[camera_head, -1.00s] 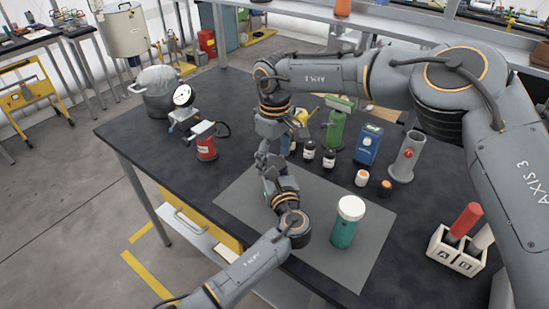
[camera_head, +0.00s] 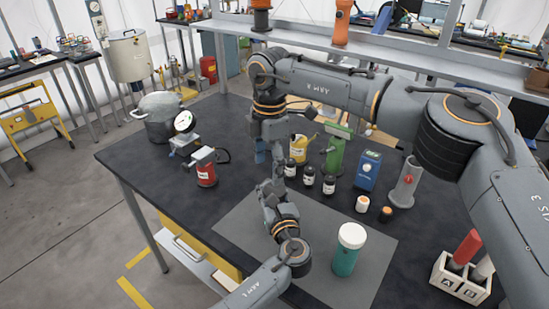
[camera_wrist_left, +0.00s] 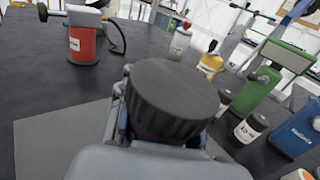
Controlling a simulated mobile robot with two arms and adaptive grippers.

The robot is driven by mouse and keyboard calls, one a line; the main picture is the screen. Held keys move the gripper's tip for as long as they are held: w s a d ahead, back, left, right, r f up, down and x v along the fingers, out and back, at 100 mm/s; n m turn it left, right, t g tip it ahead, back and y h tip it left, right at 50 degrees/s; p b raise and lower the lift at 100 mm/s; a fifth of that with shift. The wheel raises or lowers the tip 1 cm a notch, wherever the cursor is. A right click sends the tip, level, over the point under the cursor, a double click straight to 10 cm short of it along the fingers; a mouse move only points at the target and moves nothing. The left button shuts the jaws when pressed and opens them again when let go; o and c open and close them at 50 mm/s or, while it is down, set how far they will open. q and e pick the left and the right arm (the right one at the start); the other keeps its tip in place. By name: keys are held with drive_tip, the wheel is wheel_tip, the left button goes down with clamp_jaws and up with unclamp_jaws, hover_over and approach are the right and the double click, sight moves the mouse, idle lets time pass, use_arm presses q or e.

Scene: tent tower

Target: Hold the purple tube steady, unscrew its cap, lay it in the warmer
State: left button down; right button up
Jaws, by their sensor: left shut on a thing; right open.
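The purple tube (camera_wrist_left: 150,134) shows only as a sliver of purple under its black ridged cap (camera_wrist_left: 172,95) in the left wrist view. The cap sits on top of the tube. My left gripper (camera_head: 268,186) is shut on the tube above the grey mat; its jaws also show around the tube in the left wrist view. The tube is too small and hidden to make out in the head view. My right gripper (camera_head: 266,152) is open, above and apart from my left gripper. I cannot tell which thing is the warmer.
A teal jar with a white lid (camera_head: 348,250) stands on the grey mat (camera_head: 320,282). Several small bottles, a green device (camera_head: 334,155), a blue box (camera_head: 367,170) and a grey cylinder (camera_head: 405,185) stand behind. A white rack (camera_head: 460,283) is at right.

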sight(275, 190)
drive_tip(key=n, duration=0.3)
drive_tip(key=d+r+n, duration=0.1)
drive_tip(key=shift+w+d+n, duration=0.1)
drive_tip(key=shift+w+n, duration=0.15)
drive_tip(key=shift+n, duration=0.15)
drive_tip(key=shift+f, duration=3.9)
drive_tip(key=c, duration=1.2)
drive_tip(key=n, duration=1.1)
drive_tip(key=shift+n, duration=0.3)
drive_tip(key=n, duration=0.3)
drive_tip(key=shift+n, duration=0.4)
drive_tip(key=n, duration=0.5)
